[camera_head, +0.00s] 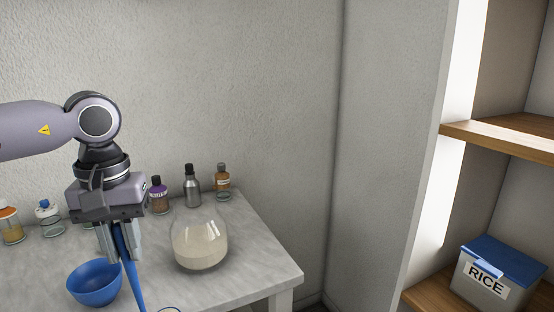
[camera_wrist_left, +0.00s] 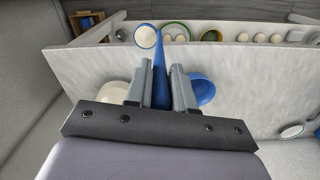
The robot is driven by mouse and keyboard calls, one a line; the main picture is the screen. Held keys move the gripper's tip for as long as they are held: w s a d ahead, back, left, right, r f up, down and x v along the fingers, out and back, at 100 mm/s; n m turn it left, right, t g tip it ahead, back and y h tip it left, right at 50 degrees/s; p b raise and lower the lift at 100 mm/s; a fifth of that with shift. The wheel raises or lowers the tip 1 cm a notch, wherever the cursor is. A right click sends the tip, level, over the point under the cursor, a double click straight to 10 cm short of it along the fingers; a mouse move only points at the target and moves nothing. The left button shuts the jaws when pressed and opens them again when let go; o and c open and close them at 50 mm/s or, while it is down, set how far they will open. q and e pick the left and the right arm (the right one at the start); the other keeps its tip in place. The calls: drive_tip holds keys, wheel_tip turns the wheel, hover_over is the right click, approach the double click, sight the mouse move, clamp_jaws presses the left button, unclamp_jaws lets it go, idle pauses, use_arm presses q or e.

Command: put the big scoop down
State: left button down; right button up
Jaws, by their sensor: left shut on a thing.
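My left gripper (camera_head: 121,252) is shut on the blue handle of the big scoop (camera_head: 129,272), above the table near the blue bowl. In the left wrist view the handle (camera_wrist_left: 160,70) runs between the fingers (camera_wrist_left: 160,88) and away from the gripper. At its far end is a round, blue-rimmed cup (camera_wrist_left: 146,37) with a pale inside; I cannot tell whether it holds anything. In the head view only a bit of the cup's rim shows at the bottom edge. My right gripper is not in view.
A grey table (camera_head: 246,262) bears a blue bowl (camera_head: 88,291), a round glass jar (camera_head: 200,247) of pale stuff, and several bottles (camera_head: 192,188) along the back. A shelf (camera_head: 510,135) with a blue-lidded rice box (camera_head: 489,279) stands at the right. The table's right front is clear.

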use_arm(q)
drive_tip(key=s+f+m, duration=0.1)
drive_tip(key=s+f, duration=0.1)
drive_tip(key=f, duration=0.6)
drive_tip(key=s+d+f+m, duration=0.1)
drive_tip(key=s+f, duration=0.1)
drive_tip(key=f, duration=0.6)
drive_tip(key=shift+s+d+m, duration=0.3)
drive_tip(key=shift+m, duration=0.1)
